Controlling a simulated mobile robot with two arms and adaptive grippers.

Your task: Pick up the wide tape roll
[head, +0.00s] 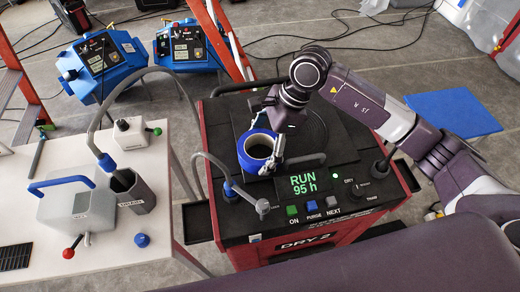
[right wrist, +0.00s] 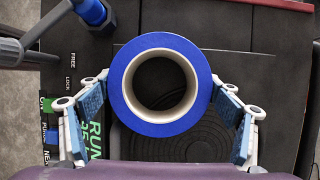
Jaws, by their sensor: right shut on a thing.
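The wide tape roll (head: 256,146) is blue with a pale core. It is over the black top of the red DRY 2 machine (head: 232,231), behind the green display. My right gripper (head: 263,150) comes down over it from the right. In the right wrist view the roll (right wrist: 203,92) shows its open core to the camera, and the two fingers of the gripper (right wrist: 160,88) press on its left and right sides. I cannot tell whether the roll rests on the machine top or is just above it. My left gripper is not in view.
A grey hose with a blue fitting (head: 229,187) stands close left of the roll. The display (head: 304,184), buttons and a knob line the machine's front. A white table (head: 150,225) on the left holds several devices. Blue machines (head: 104,55) stand on the floor behind.

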